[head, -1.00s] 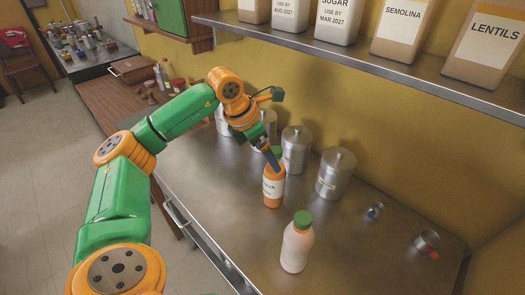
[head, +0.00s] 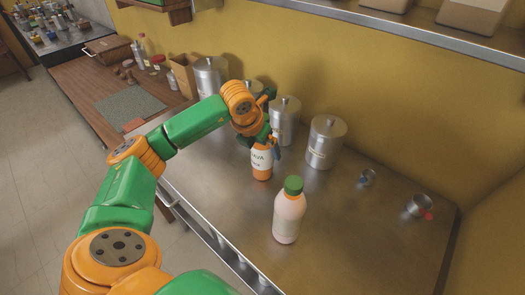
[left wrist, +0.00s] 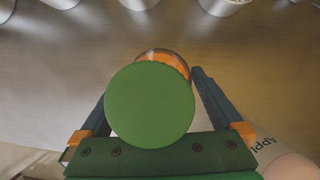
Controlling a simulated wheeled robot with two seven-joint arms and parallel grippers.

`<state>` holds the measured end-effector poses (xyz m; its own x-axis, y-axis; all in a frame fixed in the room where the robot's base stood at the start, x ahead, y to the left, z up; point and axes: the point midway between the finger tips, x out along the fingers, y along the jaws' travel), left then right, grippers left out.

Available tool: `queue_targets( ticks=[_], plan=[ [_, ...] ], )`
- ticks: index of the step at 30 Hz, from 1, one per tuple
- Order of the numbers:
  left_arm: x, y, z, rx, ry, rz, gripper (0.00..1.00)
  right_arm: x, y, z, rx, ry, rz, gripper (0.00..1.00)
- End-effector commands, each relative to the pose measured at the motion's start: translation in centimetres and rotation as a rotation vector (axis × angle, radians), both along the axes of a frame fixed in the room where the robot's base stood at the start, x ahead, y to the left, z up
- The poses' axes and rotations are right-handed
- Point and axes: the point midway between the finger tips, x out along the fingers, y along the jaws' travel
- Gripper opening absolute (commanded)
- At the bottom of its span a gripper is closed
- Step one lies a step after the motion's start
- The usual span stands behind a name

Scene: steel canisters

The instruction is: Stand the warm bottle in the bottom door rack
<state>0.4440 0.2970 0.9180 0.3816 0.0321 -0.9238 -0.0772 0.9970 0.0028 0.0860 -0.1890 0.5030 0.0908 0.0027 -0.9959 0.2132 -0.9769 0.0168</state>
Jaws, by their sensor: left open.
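An orange bottle (head: 261,172) with a white label, partly reading "AVA", stands upright on the steel counter. Its green cap (left wrist: 150,104) fills the middle of the left wrist view. My left gripper (head: 262,143) is at the top of this bottle, with its open fingers on either side of the cap; the wrist view shows gaps beside it. A pale pink bottle (head: 288,217) with a green cap stands upright nearer the front. Neither bottle's warmth can be seen. No door rack is in view. My right gripper is not in view.
Several steel canisters (head: 325,143) stand along the back wall, close behind the orange bottle. Small metal cups (head: 417,205) lie to the right. A shelf (head: 430,32) overhangs the back. The front right of the steel counter (head: 345,245) is clear.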

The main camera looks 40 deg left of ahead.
Motion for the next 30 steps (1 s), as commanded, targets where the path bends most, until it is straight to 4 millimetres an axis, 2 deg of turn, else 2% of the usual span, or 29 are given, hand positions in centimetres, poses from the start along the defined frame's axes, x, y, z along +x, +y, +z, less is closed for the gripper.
queue_targets(
  ticks=[2,3,12,14,24,26,30],
  plan=[
    [0.0,0.0,0.0,0.0,0.0,0.0,1.0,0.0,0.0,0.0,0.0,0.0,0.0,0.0],
    [0.0,0.0,0.0,0.0,0.0,0.0,0.95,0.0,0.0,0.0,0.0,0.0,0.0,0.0],
    [0.0,0.0,0.0,0.0,0.001,0.0,0.14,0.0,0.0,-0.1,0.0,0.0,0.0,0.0],
    [0.0,0.0,0.0,0.0,0.001,0.0,0.0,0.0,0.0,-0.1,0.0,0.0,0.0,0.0],
    [0.0,0.0,0.5,-0.001,-0.002,0.0,0.0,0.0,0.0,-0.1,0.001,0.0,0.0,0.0],
    [0.1,0.0,1.2,-0.001,-0.005,0.001,0.0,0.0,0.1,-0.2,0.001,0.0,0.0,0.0],
    [0.2,0.0,4.2,-0.002,-0.009,0.0,0.0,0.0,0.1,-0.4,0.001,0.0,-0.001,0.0]
  ],
)
